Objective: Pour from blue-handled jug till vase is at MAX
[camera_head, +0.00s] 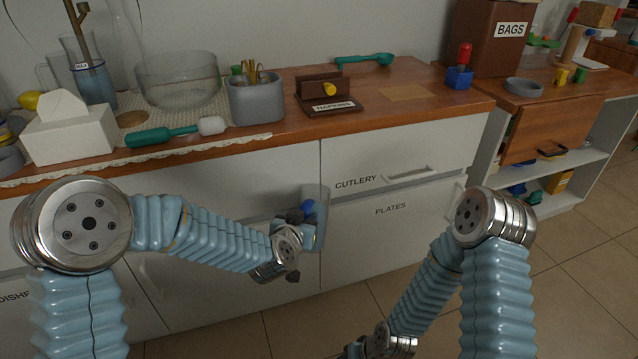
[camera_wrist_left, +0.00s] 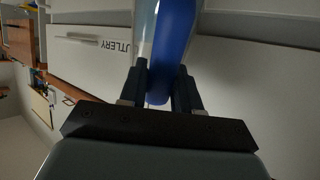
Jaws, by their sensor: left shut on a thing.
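The vase (camera_head: 93,84) stands at the back left of the counter. It is clear with a bluish tint, has a MAX label, and holds a brown branch. My left gripper (camera_head: 297,214) is shut on the blue handle of the clear jug (camera_head: 321,205). The jug looks about upright in front of the cabinet drawers, below the counter top, away from the vase. In the left wrist view the blue handle (camera_wrist_left: 172,45) sits between the two dark fingers (camera_wrist_left: 158,95). The liquid level in the jug is not clear. My right arm hangs low, its gripper mostly below the frame.
A tissue box (camera_head: 70,135) stands in front of the vase, with a glass bowl (camera_head: 178,80) to the right. A green-handled utensil (camera_head: 150,137), grey cutlery pot (camera_head: 256,98) and napkin holder (camera_head: 325,95) line the counter (camera_head: 400,118). The counter edge lies above the jug.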

